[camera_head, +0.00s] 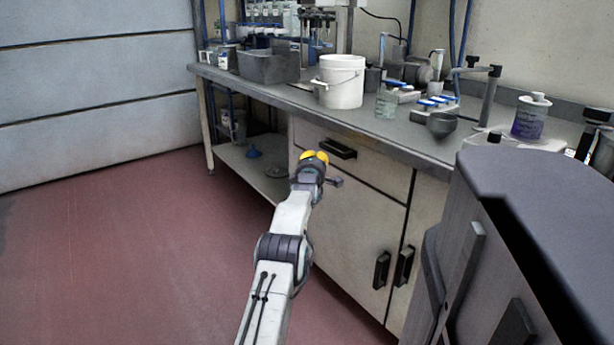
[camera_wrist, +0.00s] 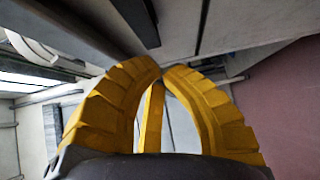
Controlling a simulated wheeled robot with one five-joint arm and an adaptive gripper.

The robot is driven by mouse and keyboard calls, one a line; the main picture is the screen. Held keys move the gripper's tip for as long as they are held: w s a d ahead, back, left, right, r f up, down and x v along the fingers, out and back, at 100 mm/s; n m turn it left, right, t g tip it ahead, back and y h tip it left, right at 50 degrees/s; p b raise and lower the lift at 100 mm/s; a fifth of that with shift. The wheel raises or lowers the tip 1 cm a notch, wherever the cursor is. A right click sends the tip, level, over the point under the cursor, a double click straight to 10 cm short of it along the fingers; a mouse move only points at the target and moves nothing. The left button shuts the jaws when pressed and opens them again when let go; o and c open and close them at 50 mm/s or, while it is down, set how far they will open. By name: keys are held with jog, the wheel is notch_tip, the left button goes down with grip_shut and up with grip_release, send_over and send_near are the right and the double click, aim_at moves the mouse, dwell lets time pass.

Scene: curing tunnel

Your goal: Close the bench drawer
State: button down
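The bench drawer (camera_head: 378,176) is a pale front panel under the grey worktop, with a black bar handle (camera_head: 338,148). It looks flush or nearly flush with the cabinet; I cannot tell if a small gap remains. My gripper (camera_head: 314,157), with yellow ribbed fingers, is in front of the drawer's left part, just left of and below the handle. In the wrist view the fingertips (camera_wrist: 160,70) come together with nothing between them. The handle (camera_wrist: 140,18) shows above them, apart from them. Whether the tips touch the drawer front cannot be told.
Cabinet doors with black handles (camera_head: 381,270) are below. Red floor (camera_head: 130,240) is clear at left.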

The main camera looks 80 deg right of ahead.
jog(key=a, duration=0.9)
jog(key=shift+a, duration=0.35)
dwell(0.5)
